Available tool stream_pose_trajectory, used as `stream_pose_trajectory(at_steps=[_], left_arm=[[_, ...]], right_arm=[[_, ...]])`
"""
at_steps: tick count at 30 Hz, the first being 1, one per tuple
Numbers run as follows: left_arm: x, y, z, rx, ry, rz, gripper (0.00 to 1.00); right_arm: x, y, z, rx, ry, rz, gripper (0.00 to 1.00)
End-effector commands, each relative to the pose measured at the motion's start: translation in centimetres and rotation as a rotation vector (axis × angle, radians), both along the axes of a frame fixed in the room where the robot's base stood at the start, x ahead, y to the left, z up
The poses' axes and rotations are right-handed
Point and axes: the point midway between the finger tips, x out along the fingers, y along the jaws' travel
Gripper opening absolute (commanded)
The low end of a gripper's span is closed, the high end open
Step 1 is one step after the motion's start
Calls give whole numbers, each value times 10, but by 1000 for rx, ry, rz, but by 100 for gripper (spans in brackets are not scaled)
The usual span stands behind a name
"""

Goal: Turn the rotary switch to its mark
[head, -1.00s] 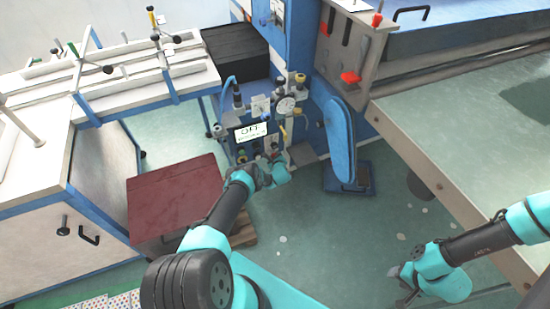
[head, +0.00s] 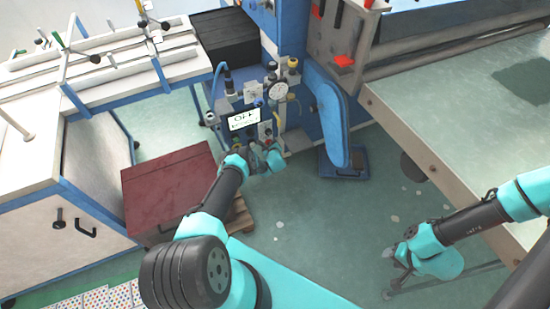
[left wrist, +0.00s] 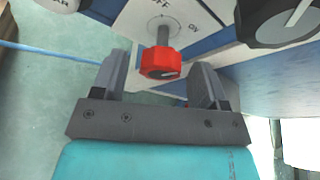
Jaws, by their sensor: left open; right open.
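The rotary switch (left wrist: 161,62) is a red knob with a white line on its face, on a short grey shaft. It stands out from a white plate (left wrist: 150,18) whose visible lettering includes part of OFF and ON. My left gripper (left wrist: 162,75) is open, with one finger on each side of the knob and a gap on both sides. In the head view my left gripper (head: 262,158) is at the lower front of the control panel and hides the knob. A small display (head: 244,119) above it reads OFF. My right gripper (head: 393,252) is open and empty above the floor at lower right.
Black knobs (left wrist: 285,20) sit beside the switch in the left wrist view. A round gauge (head: 278,90) is on the panel. A dark red box (head: 170,190) stands left of my left arm, and a blue pedal post (head: 326,115) stands to the right.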

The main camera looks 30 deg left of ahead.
Motion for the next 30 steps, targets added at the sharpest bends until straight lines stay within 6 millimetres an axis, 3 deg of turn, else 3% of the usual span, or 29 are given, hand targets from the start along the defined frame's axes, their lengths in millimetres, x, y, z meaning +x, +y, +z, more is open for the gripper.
stream_pose_trajectory(at_steps=[17, 30], left_arm=[[-35, -33, 19, 1, 4, 5, 67], [-76, -69, 38, 0, 2, 0, 67]], right_arm=[[0, 0, 0, 0, 0, 0, 43], [0, 0, 0, 0, 0, 0, 43]])
